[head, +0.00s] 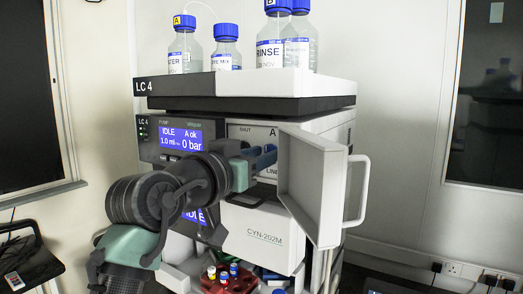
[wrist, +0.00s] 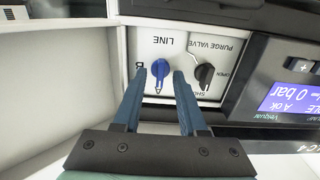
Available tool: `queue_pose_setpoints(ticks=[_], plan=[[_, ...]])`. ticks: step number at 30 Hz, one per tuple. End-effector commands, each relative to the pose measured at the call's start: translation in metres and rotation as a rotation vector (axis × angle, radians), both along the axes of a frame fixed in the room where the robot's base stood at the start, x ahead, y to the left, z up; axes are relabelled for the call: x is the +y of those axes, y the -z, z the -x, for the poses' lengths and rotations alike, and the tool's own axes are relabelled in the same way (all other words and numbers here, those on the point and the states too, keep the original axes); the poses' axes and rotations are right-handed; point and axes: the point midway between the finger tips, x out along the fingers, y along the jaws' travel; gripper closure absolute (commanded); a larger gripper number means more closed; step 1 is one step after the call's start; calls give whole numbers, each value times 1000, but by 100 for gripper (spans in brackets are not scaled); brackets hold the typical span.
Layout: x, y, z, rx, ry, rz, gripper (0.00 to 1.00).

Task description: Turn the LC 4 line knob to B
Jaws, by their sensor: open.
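The blue LINE knob (wrist: 160,70) sits on a white panel in the wrist view, which shows the panel upside down. Its pointer appears to point down in that picture. The B mark (wrist: 139,67) is to its left. In the head view an A mark (head: 273,132) shows above my gripper (head: 262,158), and the knob is hard to make out behind the fingers. In the wrist view my open gripper (wrist: 157,77) has one blue fingertip on either side of the knob. I cannot tell whether they touch it.
The black PURGE VALVE knob (wrist: 204,76) is close beside the right finger in the wrist view. An open white door (head: 312,188) stands right of my gripper. Bottles (head: 270,54) stand on top of the LC 4 stack. A pump display (head: 181,135) is at left.

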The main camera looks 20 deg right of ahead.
Motion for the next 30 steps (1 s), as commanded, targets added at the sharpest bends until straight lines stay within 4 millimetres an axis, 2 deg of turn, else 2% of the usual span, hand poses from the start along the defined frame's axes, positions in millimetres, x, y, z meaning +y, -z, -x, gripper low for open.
queue_pose_setpoints(ticks=[3, 4, 10, 11, 23, 30], plan=[[0, 0, 0, 0, 0, 0, 59], [0, 0, 0, 0, 0, 0, 62], [1, 0, 0, 0, 0, 0, 98], [1, 0, 0, 0, 0, 0, 100], [1, 0, 0, -6, 0, -5, 100], [0, 3, 0, -71, -1, -54, 100]])
